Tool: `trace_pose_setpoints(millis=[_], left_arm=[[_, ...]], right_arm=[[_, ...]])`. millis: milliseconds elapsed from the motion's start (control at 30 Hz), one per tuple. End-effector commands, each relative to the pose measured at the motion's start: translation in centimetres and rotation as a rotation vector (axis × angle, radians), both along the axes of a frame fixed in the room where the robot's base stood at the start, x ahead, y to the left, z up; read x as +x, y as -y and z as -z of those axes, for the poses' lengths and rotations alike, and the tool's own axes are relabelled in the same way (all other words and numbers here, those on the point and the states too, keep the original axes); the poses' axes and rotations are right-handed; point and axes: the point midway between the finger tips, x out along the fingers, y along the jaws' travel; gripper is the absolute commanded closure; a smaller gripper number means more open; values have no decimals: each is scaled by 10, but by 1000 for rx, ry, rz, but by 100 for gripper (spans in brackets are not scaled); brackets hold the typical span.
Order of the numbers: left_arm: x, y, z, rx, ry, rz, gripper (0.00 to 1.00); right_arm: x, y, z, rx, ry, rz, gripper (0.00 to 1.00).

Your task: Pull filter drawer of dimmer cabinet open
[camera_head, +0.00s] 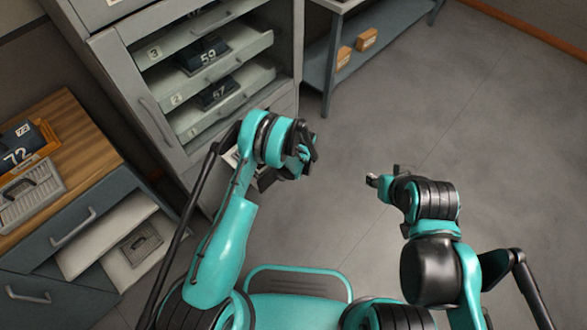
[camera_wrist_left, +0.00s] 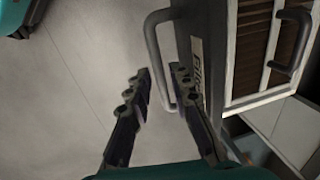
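The tall grey cabinet (camera_head: 112,75) stands at the upper left in the head view. Its lower drawer front is mostly behind my left arm. In the left wrist view, a dark drawer front with a partly hidden label starting "Filte" (camera_wrist_left: 196,62) carries a grey bar handle (camera_wrist_left: 153,45). Behind this front shows a light-framed compartment with brown slats (camera_wrist_left: 253,50) and a dark handle, so the drawer appears partly out. My left gripper (camera_wrist_left: 160,78) is open, its fingertips on either side of the handle bar; contact cannot be told. My right gripper (camera_head: 380,181) is over bare floor, too small to judge.
Numbered shelves hold units marked 59 (camera_head: 206,55) and 57. A wooden-topped bench (camera_head: 75,125) with part-open drawers stands at the left. A grey-blue shelf table (camera_head: 385,32) with small boxes is at the back. The floor at centre and right is clear.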

Motion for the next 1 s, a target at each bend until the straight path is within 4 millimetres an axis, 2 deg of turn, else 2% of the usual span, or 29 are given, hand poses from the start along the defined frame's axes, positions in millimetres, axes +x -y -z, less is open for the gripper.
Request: trace_pose_setpoints(millis=[300,433,800,1000], left_arm=[[0,0,-1,0,0,0,68],[-1,2,-11,0,0,1,68],[-10,13,-86,0,0,0,68],[-13,17,-112,0,0,1,68]], right_arm=[[0,0,0,0,0,0,60],[0,0,0,0,0,0,60],[0,0,0,0,0,0,60],[0,0,0,0,0,0,60]])
